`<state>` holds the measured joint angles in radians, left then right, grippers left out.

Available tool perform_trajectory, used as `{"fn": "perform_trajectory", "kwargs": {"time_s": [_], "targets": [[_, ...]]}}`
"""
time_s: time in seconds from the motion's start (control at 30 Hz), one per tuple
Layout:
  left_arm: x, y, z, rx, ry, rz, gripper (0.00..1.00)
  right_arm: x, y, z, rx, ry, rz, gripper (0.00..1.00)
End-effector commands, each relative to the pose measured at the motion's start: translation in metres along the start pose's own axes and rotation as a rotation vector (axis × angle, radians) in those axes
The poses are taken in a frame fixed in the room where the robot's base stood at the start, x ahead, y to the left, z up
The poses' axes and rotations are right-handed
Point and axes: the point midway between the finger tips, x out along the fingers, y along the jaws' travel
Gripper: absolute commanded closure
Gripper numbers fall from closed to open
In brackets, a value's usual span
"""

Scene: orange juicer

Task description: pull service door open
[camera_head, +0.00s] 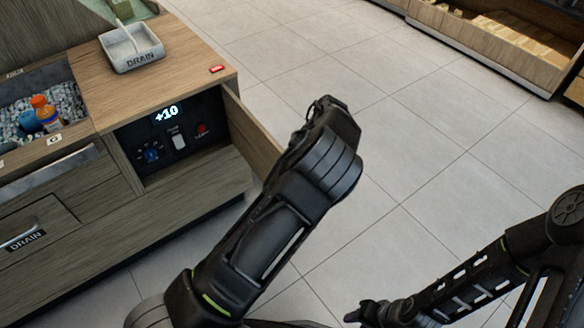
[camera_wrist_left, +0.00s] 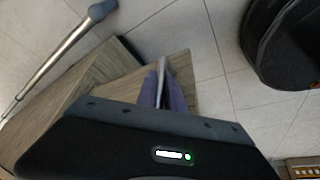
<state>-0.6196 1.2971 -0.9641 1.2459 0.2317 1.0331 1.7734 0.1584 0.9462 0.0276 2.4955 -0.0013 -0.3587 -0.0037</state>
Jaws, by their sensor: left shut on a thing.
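The service door (camera_head: 250,135) is a wooden panel standing swung outward at the right side of a cabinet opening. Behind it the control panel (camera_head: 165,135) is exposed, with a lit "+10" display, a blue knob, a white switch and a red button. My left gripper (camera_wrist_left: 163,92) is shut on the door's silver handle (camera_wrist_left: 161,68), at the door's outer face. In the head view the left wrist hides the handle and fingertips. The door's wooden edge (camera_wrist_left: 184,66) shows beside the fingers. My right gripper (camera_head: 364,312) is low at the bottom, away from the door; its opening is unclear.
A grey DRAIN tray (camera_head: 132,48) and a small red tag (camera_head: 217,69) are on the cabinet top. An open bin (camera_head: 62,82) at left holds bottles among grey pieces. Tiled floor (camera_head: 400,130) right of the door is clear. A wooden shelf unit (camera_head: 500,35) stands at the upper right.

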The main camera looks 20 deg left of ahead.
Motion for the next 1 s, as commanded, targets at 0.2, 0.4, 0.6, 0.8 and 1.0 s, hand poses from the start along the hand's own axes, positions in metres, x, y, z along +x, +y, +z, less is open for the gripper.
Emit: {"fn": "perform_trajectory", "kwargs": {"time_s": [0.2,0.4,0.6,0.8,1.0], "targets": [[0.001,0.000,0.000,0.000,0.000,-0.001,0.85,0.000,0.000,0.000,0.000,0.000,0.000,0.64],[0.001,0.000,-0.001,0.000,0.000,0.000,0.69,0.000,0.000,0.000,0.000,0.000,0.000,0.64],[0.000,0.000,0.000,0.000,0.000,0.000,0.66,0.000,0.000,0.000,0.000,0.000,0.000,0.64],[-0.006,0.001,0.000,0.001,0.000,0.002,0.66,-0.001,0.000,0.000,0.000,0.000,0.000,0.64],[-0.033,0.001,0.000,0.001,-0.002,0.003,0.66,-0.004,-0.001,0.000,0.000,0.000,0.000,0.64]]}}
